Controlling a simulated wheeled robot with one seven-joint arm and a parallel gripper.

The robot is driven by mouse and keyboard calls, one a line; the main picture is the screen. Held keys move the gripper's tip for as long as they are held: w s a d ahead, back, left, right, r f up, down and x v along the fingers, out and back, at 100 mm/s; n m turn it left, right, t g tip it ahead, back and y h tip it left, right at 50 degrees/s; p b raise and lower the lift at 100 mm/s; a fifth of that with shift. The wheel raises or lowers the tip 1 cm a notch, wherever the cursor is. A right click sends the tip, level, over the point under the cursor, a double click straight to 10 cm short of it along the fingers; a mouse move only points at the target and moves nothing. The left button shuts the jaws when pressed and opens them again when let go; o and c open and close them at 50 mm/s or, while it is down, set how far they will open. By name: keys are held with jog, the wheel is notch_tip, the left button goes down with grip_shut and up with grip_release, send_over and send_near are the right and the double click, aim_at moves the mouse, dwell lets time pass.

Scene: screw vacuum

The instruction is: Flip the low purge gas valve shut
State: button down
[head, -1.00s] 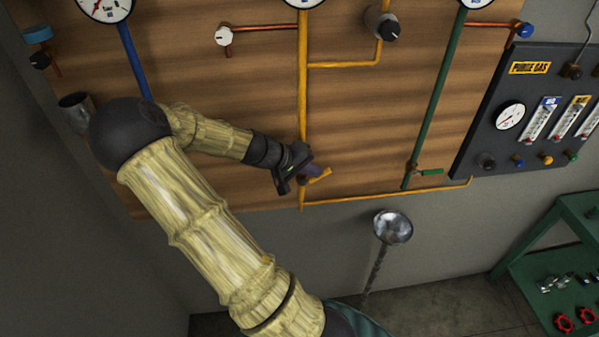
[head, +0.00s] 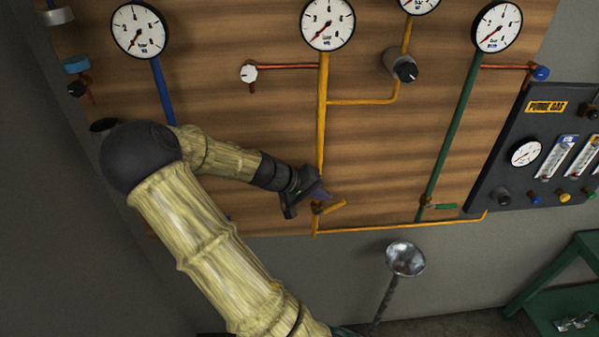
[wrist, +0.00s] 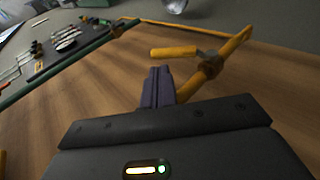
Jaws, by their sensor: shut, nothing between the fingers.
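The yellow valve (head: 318,209) sits low on the vertical yellow pipe (head: 323,125), near the board's bottom edge. Its yellow lever (head: 335,206) points right and slightly up, across the pipe. My gripper (head: 322,194) is just above the lever, its purple fingers together and empty. In the wrist view the fingertips (wrist: 160,75) are close to the lever (wrist: 174,52), with the valve body (wrist: 211,65) to their right. A small gap seems to show; I cannot tell whether they touch.
A green pipe with a green lever (head: 443,206) is to the right. A lower yellow pipe (head: 400,225) runs right to the dark purge gas panel (head: 500,180). A metal funnel (head: 405,259) stands below the board. Gauges line the top.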

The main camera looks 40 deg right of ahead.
jog(key=s+d+r+b+v, duration=0.1)
jog(key=b+v, duration=0.3)
jog(key=v, duration=0.5)
jog(key=s+a+f+n+t+y+b, duration=0.1)
jog(key=a+f+n+t+y+b, duration=0.2)
jog(key=a+f, duration=0.6)
jog(key=s+a+f+n+t+y+b, duration=0.1)
jog(key=s+a+f+y+b, duration=0.1)
jog(key=a, duration=0.6)
jog(key=s+a+f+n+t+y+b, duration=0.2)
jog(key=a+f+y, duration=0.1)
jog(key=a, duration=0.5)
jog(key=shift+s+f+y, duration=0.15)
jog(key=shift+y, duration=0.45)
